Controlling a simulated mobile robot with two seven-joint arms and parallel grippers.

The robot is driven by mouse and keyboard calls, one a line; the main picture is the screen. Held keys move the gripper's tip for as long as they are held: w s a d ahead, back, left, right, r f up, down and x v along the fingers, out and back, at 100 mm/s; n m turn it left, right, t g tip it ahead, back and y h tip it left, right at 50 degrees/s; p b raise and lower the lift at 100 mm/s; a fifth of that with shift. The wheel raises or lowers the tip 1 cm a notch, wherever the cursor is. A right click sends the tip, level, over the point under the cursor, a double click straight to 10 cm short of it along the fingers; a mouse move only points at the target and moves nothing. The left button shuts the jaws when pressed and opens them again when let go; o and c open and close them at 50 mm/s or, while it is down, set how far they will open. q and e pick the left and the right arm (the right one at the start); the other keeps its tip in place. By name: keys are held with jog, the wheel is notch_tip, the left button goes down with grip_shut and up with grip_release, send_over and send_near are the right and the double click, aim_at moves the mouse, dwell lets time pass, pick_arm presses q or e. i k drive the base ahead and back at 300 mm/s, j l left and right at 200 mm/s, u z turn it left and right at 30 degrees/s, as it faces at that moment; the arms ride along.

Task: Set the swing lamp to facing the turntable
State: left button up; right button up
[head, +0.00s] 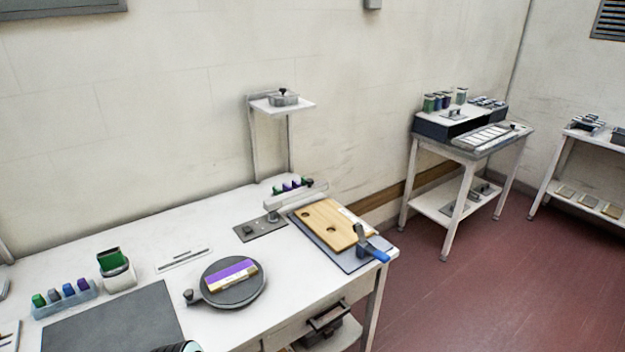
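The swing lamp appears to be the pale grey bar (298,198) on a short post, standing on a dark grey base plate (260,230) near the back of the white table. Its bar points right and slightly back, over the rear of the wooden board and away from the turntable. The round dark turntable (234,293) is in front and left of the lamp, with a small knob at its left edge. A purple and cream block (231,274) lies on it. Neither of my grippers is in view.
A wooden board (330,224) with a blue-handled clamp (372,246) lies on a grey mat at right. A dark mat (112,322), a bottle rack (65,300) and a green-topped holder (117,268) are at left. A dark rounded thing, cut off at the bottom edge, is unclear.

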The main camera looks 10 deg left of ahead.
aim_at(272, 204)
jog(key=i+l+u, duration=0.2)
jog(key=i+l, duration=0.65)
